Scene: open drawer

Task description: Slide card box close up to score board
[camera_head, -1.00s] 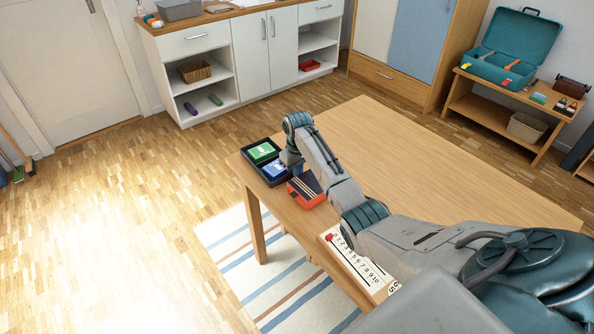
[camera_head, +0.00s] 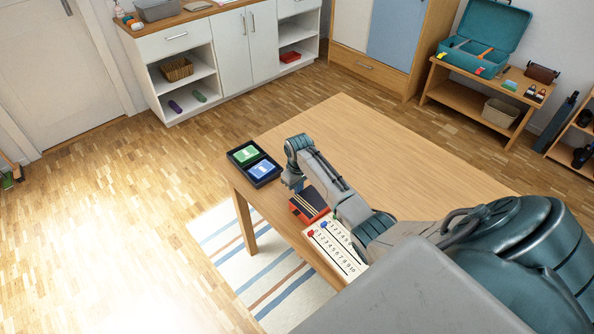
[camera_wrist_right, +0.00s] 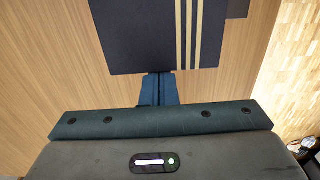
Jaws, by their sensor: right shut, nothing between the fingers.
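The card box (camera_head: 311,203), red-sided with a dark top and pale gold stripes, lies near the table's left edge. The white score board (camera_head: 335,247), with two number rows and red and blue markers, lies just in front of it. They look very near each other; my arm partly covers both, so I cannot tell if they touch. My right gripper (camera_head: 298,186) is shut and empty, low at the box's far side. In the right wrist view its closed fingers (camera_wrist_right: 157,88) are at the edge of the striped dark top (camera_wrist_right: 140,40). My left gripper is out of view.
A black tray (camera_head: 238,157) with a green and a blue card deck sits behind the box at the table corner, with a gap between. The wooden table (camera_head: 370,130) is bare to the right. A striped rug (camera_head: 265,280) lies on the floor below.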

